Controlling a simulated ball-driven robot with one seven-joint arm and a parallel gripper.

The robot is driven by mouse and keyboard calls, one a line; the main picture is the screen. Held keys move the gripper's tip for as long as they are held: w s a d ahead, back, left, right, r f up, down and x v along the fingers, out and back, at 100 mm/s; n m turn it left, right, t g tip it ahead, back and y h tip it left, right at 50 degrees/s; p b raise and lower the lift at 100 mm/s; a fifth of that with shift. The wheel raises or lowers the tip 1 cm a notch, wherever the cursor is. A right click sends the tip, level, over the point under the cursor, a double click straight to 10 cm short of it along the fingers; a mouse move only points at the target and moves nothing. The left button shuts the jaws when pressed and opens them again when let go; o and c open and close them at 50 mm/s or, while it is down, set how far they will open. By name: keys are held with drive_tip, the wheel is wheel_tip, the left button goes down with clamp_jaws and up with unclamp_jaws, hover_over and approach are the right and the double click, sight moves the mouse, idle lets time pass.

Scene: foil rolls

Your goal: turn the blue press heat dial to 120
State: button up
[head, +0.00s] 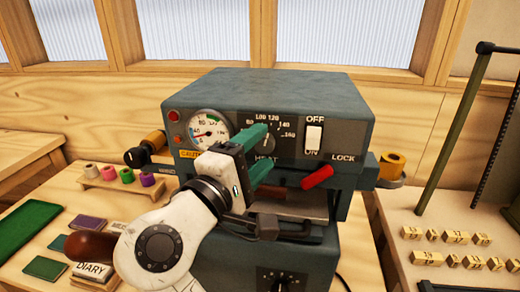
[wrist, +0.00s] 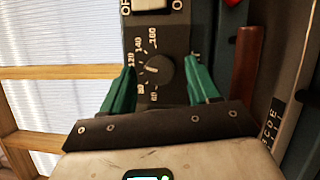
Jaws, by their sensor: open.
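The blue-grey press (head: 285,95) stands on the bench with a heat dial (wrist: 160,70) on its front panel. The dial is a dark round knob with a white number scale around it; I cannot read its pointer clearly. My gripper (wrist: 163,90) is open, with green fingers either side of the dial in the wrist view. Whether they touch it I cannot tell. In the head view the fingers of my gripper (head: 265,158) reach to the panel and partly cover the dial, and the scale (head: 268,117) shows above.
A temperature gauge (head: 207,129) is left of the dial, and a white ON/OFF switch (head: 313,138) is right of it. A red lock handle (head: 317,177) sticks out below right. Foil rolls on a wooden rack (head: 105,182) stand to the left.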

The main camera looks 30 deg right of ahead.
drive_tip(key=r+b+v, duration=0.1)
drive_tip(key=v, duration=0.8)
drive_tip(key=shift+s+a+f, duration=0.2)
drive_tip(key=shift+a+f, duration=0.15)
drive_tip(key=shift+f, duration=0.2)
drive_tip(key=shift+a, duration=0.1)
